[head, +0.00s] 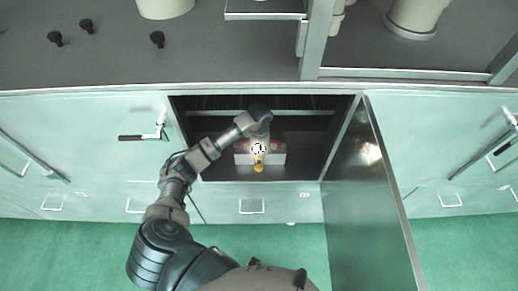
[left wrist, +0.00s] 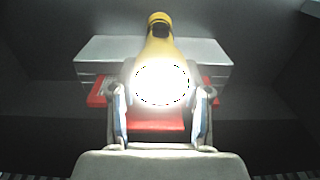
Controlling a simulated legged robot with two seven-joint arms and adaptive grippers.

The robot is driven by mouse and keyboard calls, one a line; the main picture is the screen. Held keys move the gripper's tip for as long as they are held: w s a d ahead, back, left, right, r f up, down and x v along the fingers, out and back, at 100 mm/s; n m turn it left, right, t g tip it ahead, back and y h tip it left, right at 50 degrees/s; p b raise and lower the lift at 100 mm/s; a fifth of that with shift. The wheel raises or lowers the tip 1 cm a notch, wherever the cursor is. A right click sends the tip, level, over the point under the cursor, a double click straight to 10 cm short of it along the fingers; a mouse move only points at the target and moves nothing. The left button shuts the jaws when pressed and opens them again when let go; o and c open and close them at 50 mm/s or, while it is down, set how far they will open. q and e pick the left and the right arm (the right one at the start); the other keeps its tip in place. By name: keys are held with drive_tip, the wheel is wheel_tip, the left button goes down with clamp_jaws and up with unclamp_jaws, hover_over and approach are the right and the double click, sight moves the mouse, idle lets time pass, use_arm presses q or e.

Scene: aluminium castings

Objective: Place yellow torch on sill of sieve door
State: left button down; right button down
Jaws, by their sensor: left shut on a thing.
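The yellow torch (head: 259,167) is in the opening of the sieve compartment in the head view. In the left wrist view the torch (left wrist: 159,42) points its glowing lens at the camera, with its yellow body beyond. My left gripper (left wrist: 161,92) is shut on the torch near the bright lens; the glare hides the exact contact. The sieve door (head: 370,195) stands open to the right. The sill (head: 300,181) is the opening's lower front edge, close to the torch. I cannot tell whether the torch touches it. My right gripper is not in view.
A light grey metal block (head: 277,159) with red parts (left wrist: 97,97) sits in the dark compartment behind or under the torch. Green cabinets with a black-handled latch (head: 140,137) flank the opening. The grey worktop (head: 220,50) above carries black knobs (head: 157,38).

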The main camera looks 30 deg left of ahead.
use_arm(q)
drive_tip(key=shift+d+f, duration=0.2)
drive_tip(key=shift+f, duration=0.15)
drive_tip(key=shift+d, duration=0.3)
drive_tip(key=shift+f, duration=0.15)
drive_tip(key=c, duration=0.5)
unclamp_jaws()
drive_tip(key=shift+c, duration=0.2)
drive_tip(key=shift+a, duration=0.2)
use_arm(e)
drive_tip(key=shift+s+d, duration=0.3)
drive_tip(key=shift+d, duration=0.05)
use_arm(q)
drive_tip(key=shift+a, duration=0.1)
